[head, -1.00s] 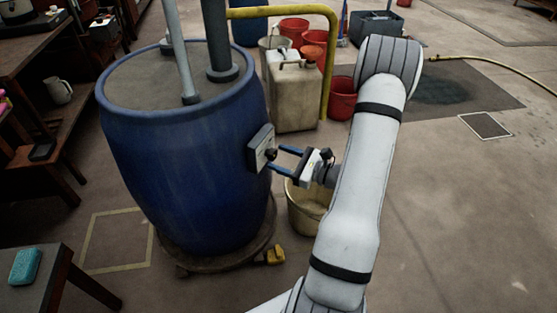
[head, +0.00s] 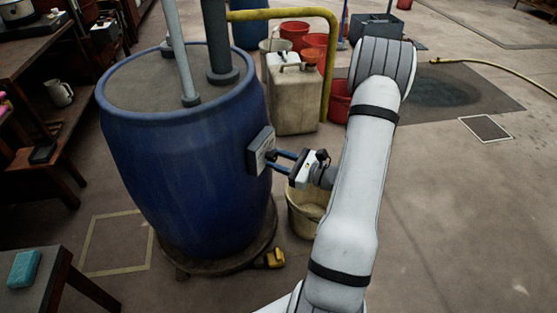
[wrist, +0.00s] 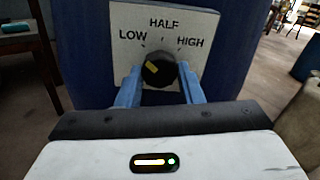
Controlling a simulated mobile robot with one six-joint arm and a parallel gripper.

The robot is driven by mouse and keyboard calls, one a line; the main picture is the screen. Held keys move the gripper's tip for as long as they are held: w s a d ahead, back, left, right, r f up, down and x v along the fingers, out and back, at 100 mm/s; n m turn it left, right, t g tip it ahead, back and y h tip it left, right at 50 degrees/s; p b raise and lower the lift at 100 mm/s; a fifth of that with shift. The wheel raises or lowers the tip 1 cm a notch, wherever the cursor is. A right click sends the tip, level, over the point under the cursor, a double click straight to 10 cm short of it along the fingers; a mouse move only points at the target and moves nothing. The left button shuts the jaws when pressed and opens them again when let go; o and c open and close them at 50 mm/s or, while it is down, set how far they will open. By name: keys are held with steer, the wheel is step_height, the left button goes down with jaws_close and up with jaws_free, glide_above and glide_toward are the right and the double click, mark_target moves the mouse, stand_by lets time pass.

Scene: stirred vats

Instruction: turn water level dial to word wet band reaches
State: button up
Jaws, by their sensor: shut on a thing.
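A blue vat (head: 190,160) stands left of centre in the head view. A pale dial plate (wrist: 205,28) on its side reads LOW, HALF and HIGH. The round black dial (wrist: 160,72) sits below the words, and its yellow mark points up and left, towards LOW. My gripper (wrist: 160,84) is shut on the dial, with one blue finger on each side. In the head view my gripper (head: 278,160) reaches the plate from the right. I cannot make out a clear wet edge on the vat wall.
A pale bucket (head: 305,212) stands below my gripper. A jerrycan (head: 294,100), red buckets (head: 293,35) and a yellow pipe (head: 331,70) stand behind. A small table with a blue sponge (head: 24,268) is at the lower left. The floor at right is mostly clear.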

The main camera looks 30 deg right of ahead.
steer(key=shift+r+m+p, duration=0.1)
steer(key=shift+m+p, duration=0.2)
steer(key=shift+p, duration=0.3)
steer(key=shift+m+p, duration=0.3)
steer(key=shift+p, duration=0.05)
steer(key=m+p, duration=0.2)
steer(key=shift+r+p, duration=0.15)
steer(key=shift+p, duration=0.25)
steer(key=m+p, duration=0.6)
steer(key=shift+s+a+m, duration=0.1)
steer(key=shift+m, duration=0.3)
steer(key=m+p, duration=0.4)
steer(key=m, duration=0.1)
steer(key=shift+m+p, duration=1.25)
steer(key=shift+m, duration=1.15)
